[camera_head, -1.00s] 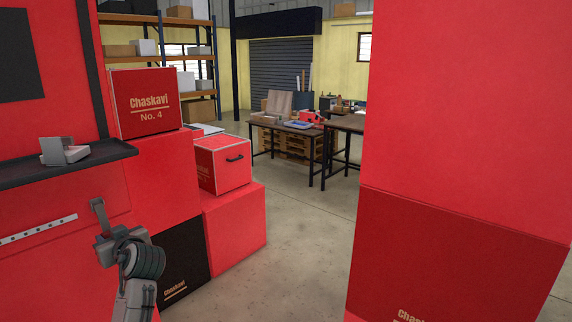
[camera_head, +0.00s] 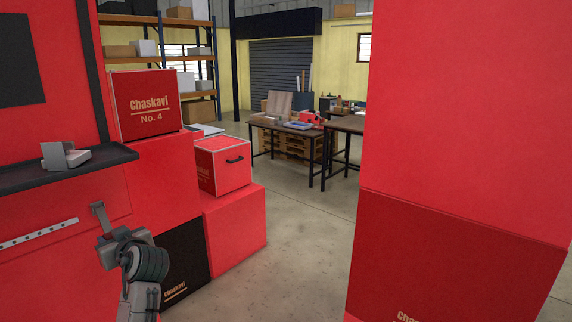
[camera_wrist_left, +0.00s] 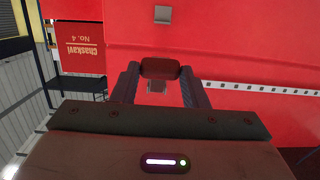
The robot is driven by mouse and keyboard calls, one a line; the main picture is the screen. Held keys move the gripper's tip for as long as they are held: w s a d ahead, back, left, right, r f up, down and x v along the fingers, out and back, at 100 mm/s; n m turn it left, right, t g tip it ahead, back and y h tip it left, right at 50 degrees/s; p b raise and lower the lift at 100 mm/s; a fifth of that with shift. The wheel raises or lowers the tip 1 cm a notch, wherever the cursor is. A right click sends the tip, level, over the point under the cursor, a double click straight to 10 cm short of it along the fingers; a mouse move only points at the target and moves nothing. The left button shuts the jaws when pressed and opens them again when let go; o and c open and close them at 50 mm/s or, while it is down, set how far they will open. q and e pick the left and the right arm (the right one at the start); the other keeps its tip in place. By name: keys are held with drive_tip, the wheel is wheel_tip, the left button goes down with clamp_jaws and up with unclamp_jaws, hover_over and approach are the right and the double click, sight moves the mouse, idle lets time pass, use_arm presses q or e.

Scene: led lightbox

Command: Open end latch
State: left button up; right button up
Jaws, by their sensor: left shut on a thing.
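The end latch (camera_head: 98,209) is a grey lever on the red machine panel at the lower left of the head view. My left gripper (camera_head: 107,238) is at its lower end. In the left wrist view, the two dark fingers (camera_wrist_left: 160,76) are shut on a dark red grip (camera_wrist_left: 160,68), with a small grey latch part (camera_wrist_left: 157,87) between them. The contact is small in the head view and partly hidden by my wrist. My right gripper is not in view.
A dark shelf (camera_head: 40,177) with a grey bracket (camera_head: 65,156) juts out above the latch. A perforated strip (camera_head: 38,233) lies left of it. Red boxes (camera_head: 232,228) and a black box (camera_head: 184,262) stand close on the right. Open floor (camera_head: 290,240) lies beyond.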

use_arm(q)
drive_tip(key=shift+s+d+r+p, duration=0.2)
drive_tip(key=shift+r+p, duration=0.1)
drive_tip(key=shift+r, duration=0.1)
drive_tip(key=shift+s+d+r+p, duration=0.1)
drive_tip(key=shift+d+r+p, duration=0.1)
drive_tip(key=shift+r+p, duration=0.15)
drive_tip(key=shift+s+r, duration=0.1)
drive_tip(key=shift+s+d+r+p, duration=0.2)
drive_tip(key=shift+r+p, duration=0.1)
drive_tip(key=shift+r, duration=0.15)
drive_tip(key=shift+s+d+r+p, duration=0.15)
drive_tip(key=shift+r+p, duration=0.15)
drive_tip(key=shift+r, duration=0.15)
drive_tip(key=shift+w, duration=0.1)
